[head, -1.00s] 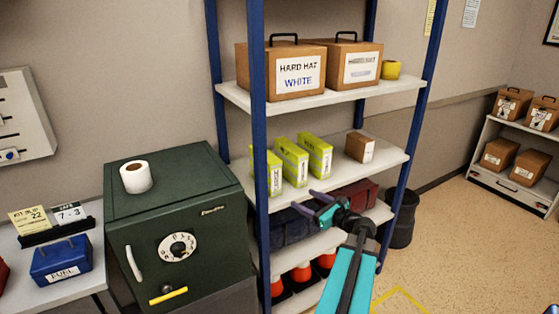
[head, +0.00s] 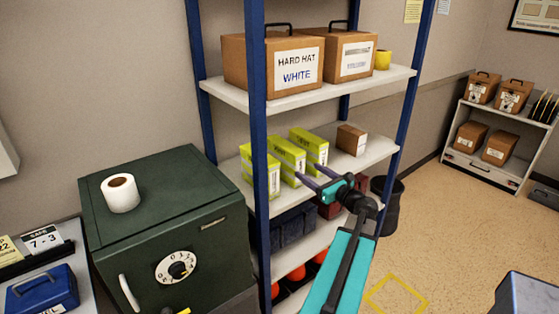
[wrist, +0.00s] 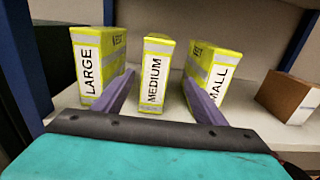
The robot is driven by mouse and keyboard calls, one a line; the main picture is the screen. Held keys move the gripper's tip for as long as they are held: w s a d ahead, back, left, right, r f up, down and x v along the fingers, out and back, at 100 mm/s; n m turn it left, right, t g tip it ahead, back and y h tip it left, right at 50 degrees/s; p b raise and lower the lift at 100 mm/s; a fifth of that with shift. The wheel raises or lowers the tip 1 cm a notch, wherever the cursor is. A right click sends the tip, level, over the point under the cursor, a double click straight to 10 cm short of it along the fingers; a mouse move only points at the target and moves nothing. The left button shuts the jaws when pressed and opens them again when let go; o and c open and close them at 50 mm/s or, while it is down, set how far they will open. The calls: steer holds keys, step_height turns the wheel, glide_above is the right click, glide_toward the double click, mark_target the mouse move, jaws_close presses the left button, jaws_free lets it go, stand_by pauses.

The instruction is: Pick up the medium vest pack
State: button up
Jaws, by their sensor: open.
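The medium vest pack (wrist: 155,72) is a yellow-green box with grey bands and a white MEDIUM label. It stands upright between the LARGE pack (wrist: 98,62) and the SMALL pack (wrist: 214,72) on a shelf. In the head view, the medium pack (head: 287,160) is the middle of three yellow-green packs. My gripper (head: 308,174) is open in front of the packs. In the wrist view, its purple fingers (wrist: 158,97) point at the row, one on each side of the medium pack's label. Nothing is between the fingertips that I can tell is touched.
A small brown box (head: 351,139) stands right of the packs on the same shelf (head: 372,152). A blue shelf post (head: 258,180) rises at the left front. Hard hat boxes (head: 297,66) sit above. A green safe (head: 165,225) stands left.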

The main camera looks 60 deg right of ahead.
mark_target(286, 158)
steer(key=shift+w+a, duration=0.1)
steer(key=shift+w, duration=0.05)
steer(key=shift+w, duration=0.45)
steer(key=shift+p+x, duration=1.1)
steer(key=shift+x, duration=2.9)
steer(key=shift+f, duration=0.1)
steer(key=shift+p+x, duration=1.05)
steer(key=shift+x, duration=0.7)
steer(key=shift+w, duration=0.85)
steer(key=shift+c, duration=0.5)
